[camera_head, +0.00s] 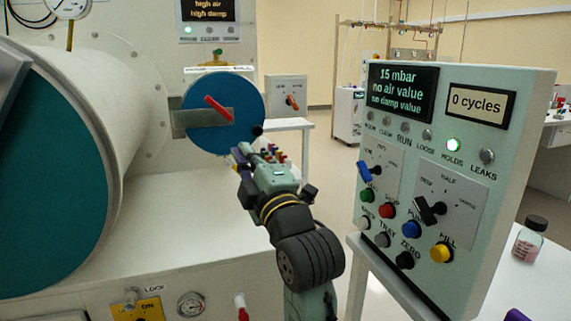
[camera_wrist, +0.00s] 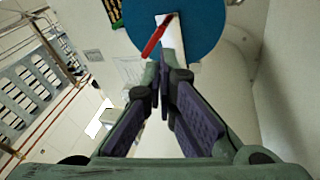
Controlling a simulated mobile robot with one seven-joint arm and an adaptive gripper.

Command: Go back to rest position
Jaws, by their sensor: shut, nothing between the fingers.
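My gripper (camera_head: 243,152) is in the middle of the head view, its tip close to the lower right edge of a round blue door (camera_head: 222,130). In the wrist view my gripper (camera_wrist: 167,88) has its purple-padded fingers converging at the tips, with nothing between them. The blue door (camera_wrist: 200,45) fills the top of that view. A red handle (camera_head: 219,109) lies slantwise across the door; it also shows in the wrist view (camera_wrist: 154,40), just beyond the fingertips. I cannot tell whether the fingertips touch the door.
A control panel (camera_head: 520,185) with screens, knobs and buttons stands close on the right, its screen showing "15 mbar". A large white cylinder (camera_head: 120,85) with a teal end is at left. A small bottle (camera_head: 529,240) stands at right. Open floor (camera_head: 325,150) lies behind.

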